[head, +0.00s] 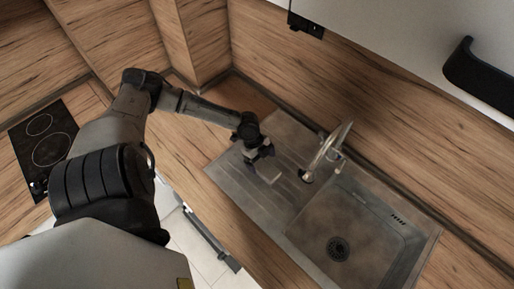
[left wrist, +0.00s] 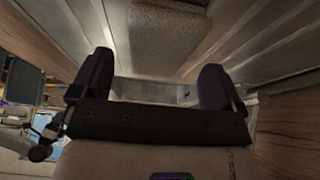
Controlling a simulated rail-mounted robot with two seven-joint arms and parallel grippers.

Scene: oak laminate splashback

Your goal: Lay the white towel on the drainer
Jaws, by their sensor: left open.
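The white towel (head: 266,171) shows as a small pale folded block on the ribbed drainer (head: 231,171), left of the sink bowl. In the left wrist view the towel (left wrist: 170,32) is a greyish, rough-textured pad against the metal ribs, beyond the fingers. My left gripper (head: 261,153) is just above and behind the towel in the head view and partly overlaps it. In the left wrist view its two dark fingers (left wrist: 152,76) stand wide apart with nothing between them. Whether a finger touches the towel cannot be told. My right gripper is not in view.
A curved metal tap (head: 325,152) rises right of the drainer, close to my left gripper. The sink bowl (head: 352,222) is empty. A black hob (head: 45,145) lies far left. A wall cabinet with a black handle (head: 480,72) hangs at upper right.

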